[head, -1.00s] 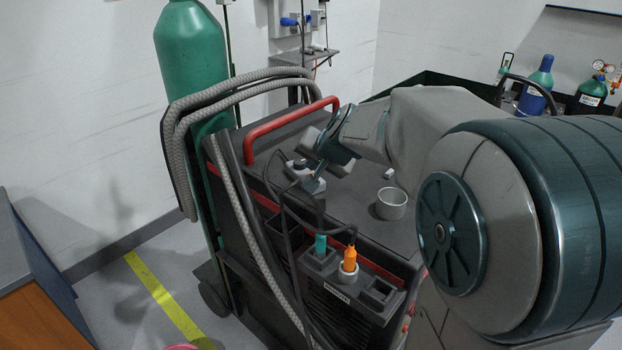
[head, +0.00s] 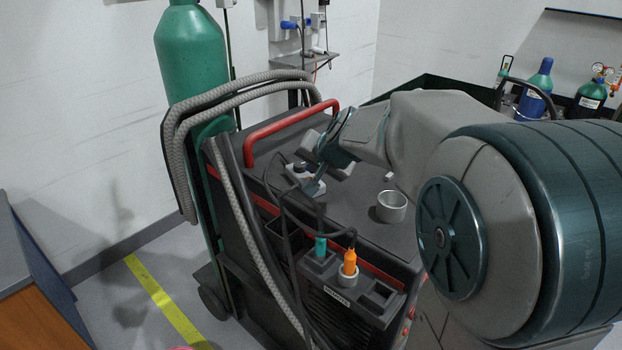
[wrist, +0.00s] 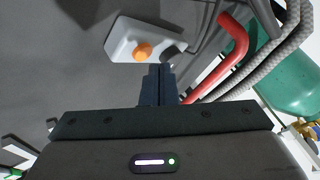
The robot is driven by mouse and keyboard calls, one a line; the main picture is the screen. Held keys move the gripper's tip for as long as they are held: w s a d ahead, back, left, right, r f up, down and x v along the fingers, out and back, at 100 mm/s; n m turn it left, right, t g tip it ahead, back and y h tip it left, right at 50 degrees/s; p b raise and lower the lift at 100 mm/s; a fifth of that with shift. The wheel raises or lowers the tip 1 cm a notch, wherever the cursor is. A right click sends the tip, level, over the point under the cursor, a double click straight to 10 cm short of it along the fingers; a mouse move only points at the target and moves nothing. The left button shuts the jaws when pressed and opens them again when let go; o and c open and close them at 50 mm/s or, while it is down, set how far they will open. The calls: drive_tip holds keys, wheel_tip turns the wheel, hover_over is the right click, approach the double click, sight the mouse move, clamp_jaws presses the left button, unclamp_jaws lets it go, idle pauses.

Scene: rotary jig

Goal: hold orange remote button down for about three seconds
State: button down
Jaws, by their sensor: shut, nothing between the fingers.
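The remote is a white box with rounded corners (wrist: 125,40), lying on the dark top of the cart. Its round orange button (wrist: 143,50) shows uncovered in the wrist view. My gripper (wrist: 160,68) is shut and empty, its fingertips just right of and below the button in that view, apart from it in the picture. Height above the remote is hard to judge. In the head view the remote (head: 319,188) is partly hidden by my gripper (head: 314,182), and the button cannot be made out there.
A red handle (head: 290,132) rises along the cart's left edge, with a grey hose (head: 178,130) beyond it. A black cable runs from the remote. A grey cup (head: 391,207) stands to the right. Teal (head: 320,246) and orange (head: 350,262) plugs stand upright in front.

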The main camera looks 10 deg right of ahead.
drive_tip(key=shift+f, duration=0.15)
idle(0.7)
drive_tip(key=shift+f+b, duration=0.25)
drive_tip(key=shift+b, duration=0.3)
drive_tip(key=shift+f+b, duration=0.4)
drive_tip(key=shift+b, duration=0.05)
idle(1.3)
idle(2.1)
drive_tip(key=shift+r+p, duration=0.55)
drive_tip(key=shift+r, duration=0.25)
wheel_tip(320, 180, up, 5)
drive_tip(key=p, duration=0.4)
drive_tip(key=shift+r, duration=0.1)
